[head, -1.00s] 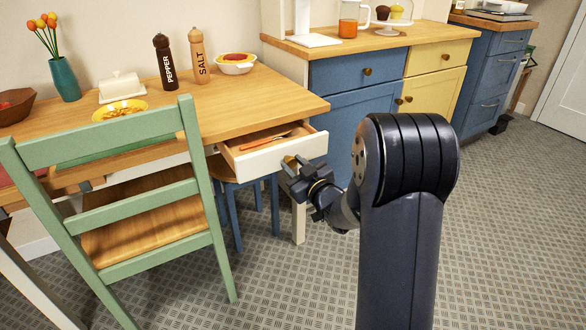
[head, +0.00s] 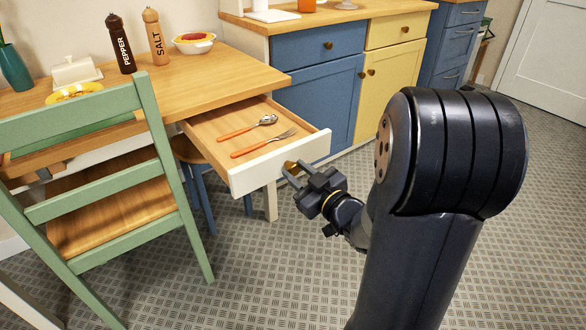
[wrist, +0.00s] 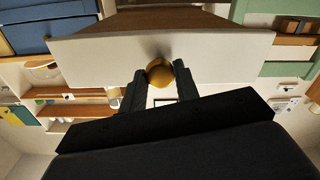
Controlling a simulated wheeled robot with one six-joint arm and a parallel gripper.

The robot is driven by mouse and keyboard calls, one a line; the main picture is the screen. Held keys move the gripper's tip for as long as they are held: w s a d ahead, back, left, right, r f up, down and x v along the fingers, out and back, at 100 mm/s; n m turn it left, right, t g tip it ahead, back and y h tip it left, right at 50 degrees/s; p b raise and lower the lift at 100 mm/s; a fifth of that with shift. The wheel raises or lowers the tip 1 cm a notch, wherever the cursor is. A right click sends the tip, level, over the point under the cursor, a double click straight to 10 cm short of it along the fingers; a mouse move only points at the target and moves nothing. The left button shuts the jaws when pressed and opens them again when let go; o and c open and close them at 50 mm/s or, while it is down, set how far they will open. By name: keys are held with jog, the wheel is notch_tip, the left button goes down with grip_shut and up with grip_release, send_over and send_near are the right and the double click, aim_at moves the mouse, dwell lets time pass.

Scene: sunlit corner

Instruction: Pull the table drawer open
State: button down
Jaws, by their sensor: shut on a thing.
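The table drawer (head: 280,165) has a white front and a wooden inside, and it stands well out from under the wooden table (head: 215,85). A spoon (head: 248,127) and a fork (head: 265,142) with orange handles lie in it. My gripper (head: 291,171) is at the drawer front, shut on the round brass knob. In the wrist view the knob (wrist: 160,72) sits between the two dark fingers of my gripper (wrist: 160,80), against the white drawer front (wrist: 90,60).
A green chair (head: 150,110) stands left of the drawer, close to it. Blue and yellow cabinets (head: 320,90) are behind. A blue-legged stool (head: 200,190) is partly under the table. The patterned floor in front of the drawer is clear.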

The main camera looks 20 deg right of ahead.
dwell(0.3)
jog(key=c, duration=1.1)
grip_release()
jog(key=shift+o, duration=0.2)
jog(key=shift+s, duration=0.15)
jog(key=p+v, duration=0.2)
jog(key=v, duration=0.8)
jog(key=shift+s, duration=0.3)
jog(key=shift+w+d, duration=0.1)
jog(key=shift+b+x, duration=1)
jog(key=shift+x, duration=4.35)
